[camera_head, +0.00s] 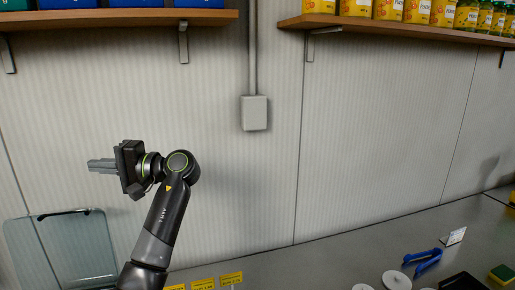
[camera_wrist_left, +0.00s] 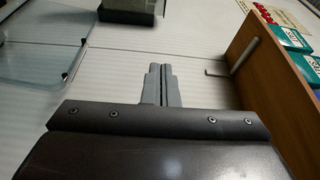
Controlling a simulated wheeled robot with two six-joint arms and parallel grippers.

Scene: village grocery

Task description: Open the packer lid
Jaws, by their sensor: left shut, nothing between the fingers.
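The packer lid seems to be the clear, bluish panel (camera_head: 75,245) with a dark edge at its top, at the lower left of the head view. It looks raised and tilted there, its lower part cut off by the frame. A clear panel (camera_wrist_left: 50,40) also shows at the upper left of the left wrist view. My left gripper (camera_head: 90,165) is above the lid and apart from it, pointing left, shut and empty. Its closed fingers (camera_wrist_left: 160,70) show in the wrist view. The packer's body cannot be made out. My right gripper is out of view.
Wall shelves with boxes hang at the upper left (camera_head: 120,17) and upper right (camera_head: 400,30). A grey counter (camera_head: 340,255) runs along the wall, with a blue-handled tool (camera_head: 424,262), white discs (camera_head: 396,280) and yellow price tags (camera_head: 203,284).

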